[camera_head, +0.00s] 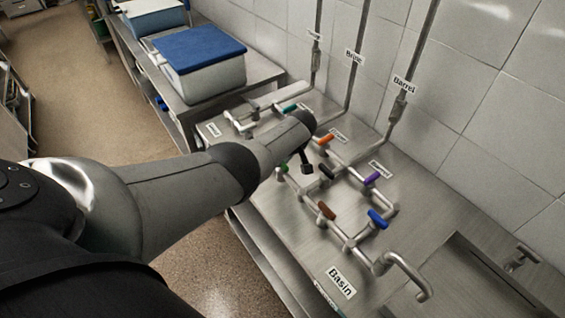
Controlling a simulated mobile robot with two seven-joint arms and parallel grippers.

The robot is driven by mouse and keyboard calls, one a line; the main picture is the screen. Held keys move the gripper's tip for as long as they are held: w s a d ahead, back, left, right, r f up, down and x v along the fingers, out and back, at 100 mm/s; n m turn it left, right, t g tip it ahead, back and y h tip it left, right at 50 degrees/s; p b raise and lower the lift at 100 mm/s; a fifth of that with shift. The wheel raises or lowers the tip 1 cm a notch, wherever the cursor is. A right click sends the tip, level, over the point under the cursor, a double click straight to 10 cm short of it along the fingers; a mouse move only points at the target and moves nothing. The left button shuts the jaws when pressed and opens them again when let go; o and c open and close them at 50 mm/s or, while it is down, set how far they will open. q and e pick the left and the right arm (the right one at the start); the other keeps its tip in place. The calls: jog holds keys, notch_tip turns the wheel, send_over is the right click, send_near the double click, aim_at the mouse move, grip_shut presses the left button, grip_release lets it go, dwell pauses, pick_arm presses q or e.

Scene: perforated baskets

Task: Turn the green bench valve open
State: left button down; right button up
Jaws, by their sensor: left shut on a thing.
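My left arm reaches in from the left over the steel bench, and my left gripper (306,166) is low among the pipes, shut. A green valve handle (282,170) shows just left of its dark fingertip, partly covered by my arm. The contact itself is hidden, and the handle's turn angle is hard to tell. A second, teal-green handle (289,108) sits farther back, beyond the arm's end. My right gripper is not in view.
Orange (325,139), purple (372,178), brown (326,210) and blue (378,219) handles crowd the pipework nearby. A spout (407,272) curves near the "Basin" label (341,282). Vertical pipes run up the tiled wall. A blue-lidded box (200,62) stands at back left.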

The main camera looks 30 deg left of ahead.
aim_at(287, 167)
pick_arm(q)
jog(key=shift+n+g+b, duration=0.3)
jog(key=shift+n, duration=0.4)
jog(key=c, duration=0.8)
grip_release()
jog(key=shift+d+r+p, duration=0.2)
jog(key=shift+r+p, duration=0.35)
jog(key=shift+r, duration=0.05)
jog(key=p+v, duration=0.3)
jog(key=v, duration=0.1)
jog(key=shift+s+d+r, duration=0.1)
jog(key=shift+r, duration=0.2)
jog(key=shift+p+v, duration=1.1)
jog(key=shift+v, duration=3.6)
jog(key=shift+d+f, duration=0.1)
jog(key=shift+d, duration=0.05)
